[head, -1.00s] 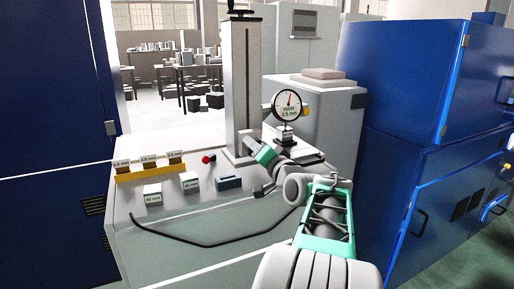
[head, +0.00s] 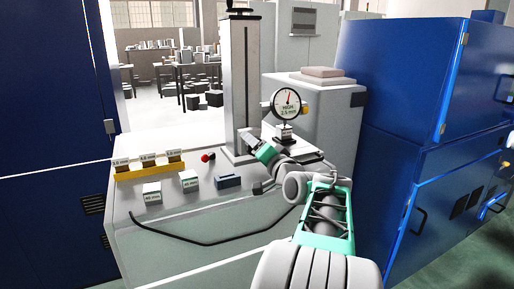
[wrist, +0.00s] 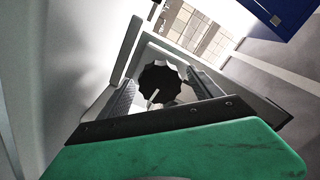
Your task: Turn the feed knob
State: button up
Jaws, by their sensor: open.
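The feed knob (wrist: 160,83) is a black, scalloped knob with a pale pointer line, seen face-on in the wrist view. My gripper (wrist: 163,90) is open, with one finger on each side of the knob; I cannot tell whether either finger touches it. In the head view my gripper (head: 248,138) is at the foot of the grey column (head: 241,85), and the knob is hidden there. A round dial gauge (head: 287,103) labelled HIGH 2.5 mm stands right of the column, its red needle near the top.
The bench (head: 135,215) carries a yellow rack (head: 150,172) of labelled blocks, two pale 40 mm blocks (head: 152,192), a dark blue block (head: 228,182) and a red ball-ended lever (head: 206,157). A black cable (head: 190,241) hangs at the front. Blue cabinets (head: 405,90) stand at right and left.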

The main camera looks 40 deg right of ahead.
jog(key=shift+s, duration=0.1)
jog(key=b+v, duration=0.1)
jog(key=v, duration=0.6)
jog(key=shift+s+a, duration=0.2)
jog(key=shift+s, duration=0.15)
